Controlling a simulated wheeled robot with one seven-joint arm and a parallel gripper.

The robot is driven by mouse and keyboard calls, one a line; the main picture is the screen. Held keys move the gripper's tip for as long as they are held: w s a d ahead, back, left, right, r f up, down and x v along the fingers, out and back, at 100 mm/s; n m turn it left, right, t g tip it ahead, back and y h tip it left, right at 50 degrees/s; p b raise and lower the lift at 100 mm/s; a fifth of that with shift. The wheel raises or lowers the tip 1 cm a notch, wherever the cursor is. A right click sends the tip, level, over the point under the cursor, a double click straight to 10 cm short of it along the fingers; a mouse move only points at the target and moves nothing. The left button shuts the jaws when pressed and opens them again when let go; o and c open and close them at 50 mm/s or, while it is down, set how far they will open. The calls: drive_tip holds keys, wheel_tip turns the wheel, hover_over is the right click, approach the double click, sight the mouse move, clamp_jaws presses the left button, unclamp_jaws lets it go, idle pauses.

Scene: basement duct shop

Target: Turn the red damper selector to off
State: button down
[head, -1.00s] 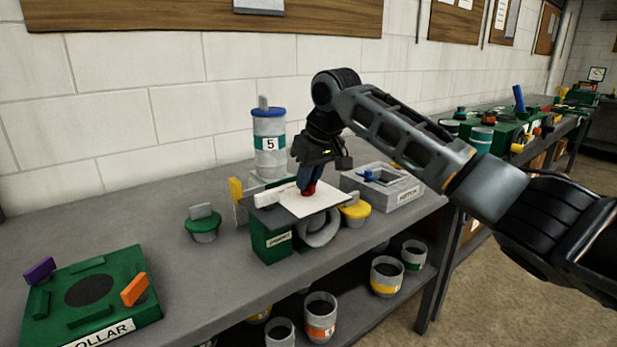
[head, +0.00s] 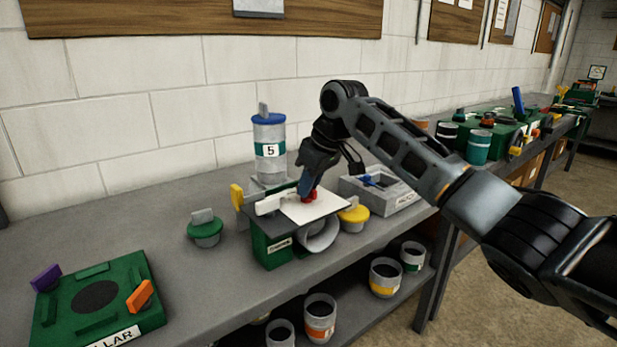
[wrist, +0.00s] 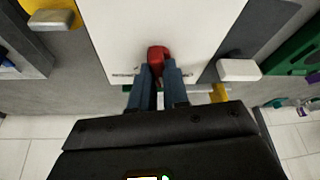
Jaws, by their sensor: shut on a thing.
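The red damper selector (head: 310,196) stands on the white top plate (head: 322,208) of a green box (head: 270,246) on the bench. It also shows in the wrist view (wrist: 157,54). My gripper (head: 305,188) reaches down to it from above, leaning. In the wrist view my two blue fingers (wrist: 161,78) are shut on the selector's near end. Small print on the plate lies on both sides of the selector and is too small to read. The fingers hide part of the selector, so I cannot tell which mark it points to.
A white handle (head: 268,204) sits at the plate's left edge. Behind stands a grey canister marked 5 (head: 269,150). A yellow-topped knob (head: 355,214) and a grey box (head: 385,195) are close on the right. A green-topped pot (head: 205,232) is to the left.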

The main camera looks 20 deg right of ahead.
drive_tip(key=n, duration=0.2)
drive_tip(key=n+g+y+p, duration=0.1)
drive_tip(key=n, duration=0.2)
drive_tip(key=shift+w+d+n+g, duration=0.1)
drive_tip(key=shift+n+g, duration=0.2)
idle(0.4)
drive_tip(key=c, duration=1.1)
unclamp_jaws()
drive_tip(key=v, duration=0.7)
drive_tip(key=shift+d+r+b, duration=0.3)
drive_tip(key=shift+r, duration=0.05)
